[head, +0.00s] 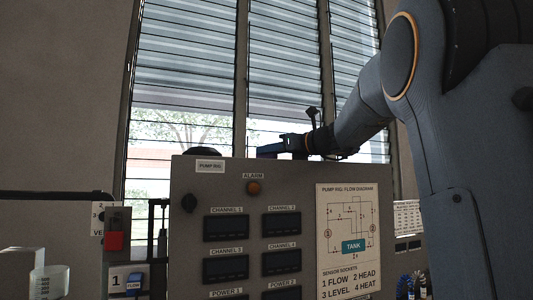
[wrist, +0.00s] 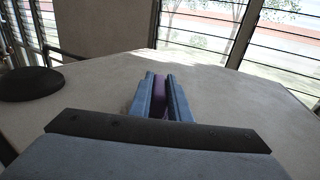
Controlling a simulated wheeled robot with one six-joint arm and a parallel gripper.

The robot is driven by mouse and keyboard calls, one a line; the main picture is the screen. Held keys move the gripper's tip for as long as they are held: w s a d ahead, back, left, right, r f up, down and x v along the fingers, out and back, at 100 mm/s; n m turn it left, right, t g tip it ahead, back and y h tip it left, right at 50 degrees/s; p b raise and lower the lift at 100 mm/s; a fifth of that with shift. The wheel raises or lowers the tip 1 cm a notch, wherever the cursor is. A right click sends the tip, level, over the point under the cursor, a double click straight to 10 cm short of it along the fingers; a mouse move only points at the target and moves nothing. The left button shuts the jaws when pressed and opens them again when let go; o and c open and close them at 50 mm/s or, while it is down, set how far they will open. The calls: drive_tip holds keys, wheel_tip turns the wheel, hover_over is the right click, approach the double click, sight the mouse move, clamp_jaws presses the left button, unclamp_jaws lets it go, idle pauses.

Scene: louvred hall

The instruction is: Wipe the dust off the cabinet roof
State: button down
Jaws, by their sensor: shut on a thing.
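The cabinet (head: 188,235) is a grey box labelled PUMP RIG; its top is seen edge-on in the head view. In the wrist view the cabinet roof (wrist: 240,110) is a wide pale grey surface. Its far edge is brighter, and I cannot tell dust from light there. My gripper (head: 284,146) is over the roof, reaching in from the right. In the wrist view my gripper (wrist: 160,82) is shut on a purple thing (wrist: 159,88), perhaps a cloth or pad, mostly hidden between the fingers. I cannot tell whether it touches the roof.
A black dome (wrist: 30,84) sits on the roof at the left; it also shows in the head view (head: 203,152). Tall louvred windows (head: 190,80) stand behind the cabinet. A red switch box (head: 115,235) is left of the cabinet. The roof right of my gripper is clear.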

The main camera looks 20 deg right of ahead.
drive_tip(key=shift+s+d+f+b, duration=0.1)
drive_tip(key=shift+s+b, duration=0.15)
drive_tip(key=shift+s, duration=2.1)
drive_tip(key=shift+s+d+b, duration=0.1)
drive_tip(key=shift+s+b, duration=0.1)
drive_tip(key=shift+s, duration=2.1)
wheel_tip(320, 180, up, 4)
drive_tip(key=p, duration=0.2)
drive_tip(key=shift+p, duration=0.4)
drive_tip(key=shift+r, duration=1.15)
wheel_tip(320, 180, up, 3)
drive_tip(key=shift+f, duration=0.1)
drive_tip(key=shift+a, duration=0.1)
